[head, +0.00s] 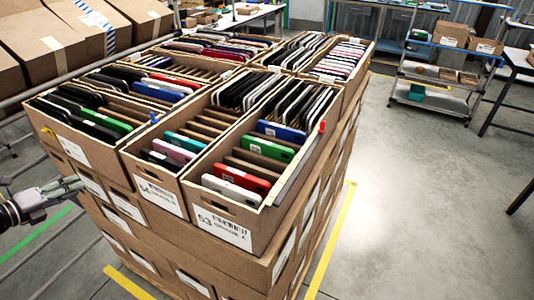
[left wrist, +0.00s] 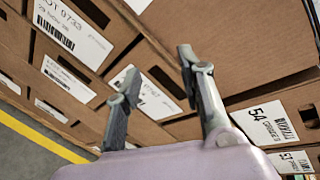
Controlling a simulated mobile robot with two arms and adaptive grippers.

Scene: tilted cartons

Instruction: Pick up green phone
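A green phone (head: 268,149) stands in a slot of the front right carton (head: 228,231), the one labelled 53, between a blue phone and a red phone. Another green phone (head: 108,121) lies among black phones in the front left carton (head: 72,145). My left gripper (head: 76,184) is at the left edge of the head view, below the carton rims and beside the stack. In the left wrist view its two fingers (left wrist: 158,72) are spread with nothing between them, facing the carton walls. No green phone shows in that view. My right gripper is not in view.
The cartons stand stacked on one another, with the middle front carton (head: 158,195) holding teal and pink phones. More cartons (head: 55,45) stand at the upper left behind a rail. A shelf cart (head: 437,80) stands at the right. The floor (head: 420,200) right of the stack is clear.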

